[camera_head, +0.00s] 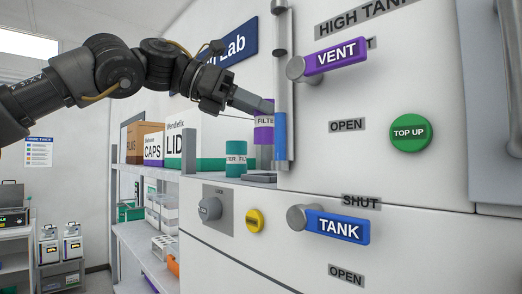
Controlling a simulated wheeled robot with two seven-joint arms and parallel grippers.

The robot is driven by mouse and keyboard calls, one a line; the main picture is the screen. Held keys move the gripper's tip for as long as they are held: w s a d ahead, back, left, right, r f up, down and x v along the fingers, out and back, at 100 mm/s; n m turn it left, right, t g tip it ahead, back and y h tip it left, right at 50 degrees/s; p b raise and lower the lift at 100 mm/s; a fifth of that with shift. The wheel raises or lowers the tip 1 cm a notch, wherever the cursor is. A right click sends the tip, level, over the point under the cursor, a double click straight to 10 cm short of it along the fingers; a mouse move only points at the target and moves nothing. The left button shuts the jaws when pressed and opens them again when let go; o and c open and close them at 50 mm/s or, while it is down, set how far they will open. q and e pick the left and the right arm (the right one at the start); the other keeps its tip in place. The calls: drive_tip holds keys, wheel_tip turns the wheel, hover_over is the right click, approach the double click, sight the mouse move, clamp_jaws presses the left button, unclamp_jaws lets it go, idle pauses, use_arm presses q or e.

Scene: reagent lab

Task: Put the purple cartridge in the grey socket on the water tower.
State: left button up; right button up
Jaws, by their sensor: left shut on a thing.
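The purple cartridge (262,135) has a white filter label and stands upright at the end of my left arm. My left gripper (264,106) reaches in from the upper left and is shut on the cartridge's upper part. A flat grey piece (260,179), which looks like the grey socket, lies on the ledge below the cartridge. I cannot tell whether the cartridge touches it. The water tower (400,90) is the large white cabinet filling the right side. My right gripper is not in view.
A vertical sight tube (280,135) with blue in it stands just right of the cartridge. The purple vent handle (336,56) and blue tank handle (337,227) stick out of the tower. Shelves with boxes (187,145) lie behind.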

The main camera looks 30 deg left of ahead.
sight(258, 143)
use_arm(q)
drive_tip(key=w+f, duration=0.1)
drive_tip(key=f, duration=0.1)
drive_tip(key=shift+w+a+f, duration=0.2)
drive_tip(key=shift+w+f, duration=0.1)
drive_tip(key=shift+w, duration=0.05)
drive_tip(key=shift+w+f+p, duration=0.2)
drive_tip(key=shift+f+p, duration=0.1)
drive_tip(key=shift+f, duration=0.35)
drive_tip(key=shift+s+d+f+p, duration=0.15)
drive_tip(key=shift+s+f+p, duration=0.1)
drive_tip(key=shift+f, duration=0.25)
drive_tip(key=shift+s+d+f+p, duration=0.1)
drive_tip(key=shift+s+f+p, duration=0.1)
drive_tip(key=shift+f, duration=0.25)
drive_tip(key=shift+w+a+f, duration=0.15)
drive_tip(key=shift+a+f, duration=0.1)
drive_tip(key=shift+f, duration=0.15)
drive_tip(key=shift+w+a, duration=0.1)
drive_tip(key=shift+w, duration=0.05)
drive_tip(key=o, duration=0.7)
drive_tip(key=shift+f, duration=0.1)
drive_tip(key=shift+o, duration=1.5)
drive_tip(key=shift+d, duration=0.25)
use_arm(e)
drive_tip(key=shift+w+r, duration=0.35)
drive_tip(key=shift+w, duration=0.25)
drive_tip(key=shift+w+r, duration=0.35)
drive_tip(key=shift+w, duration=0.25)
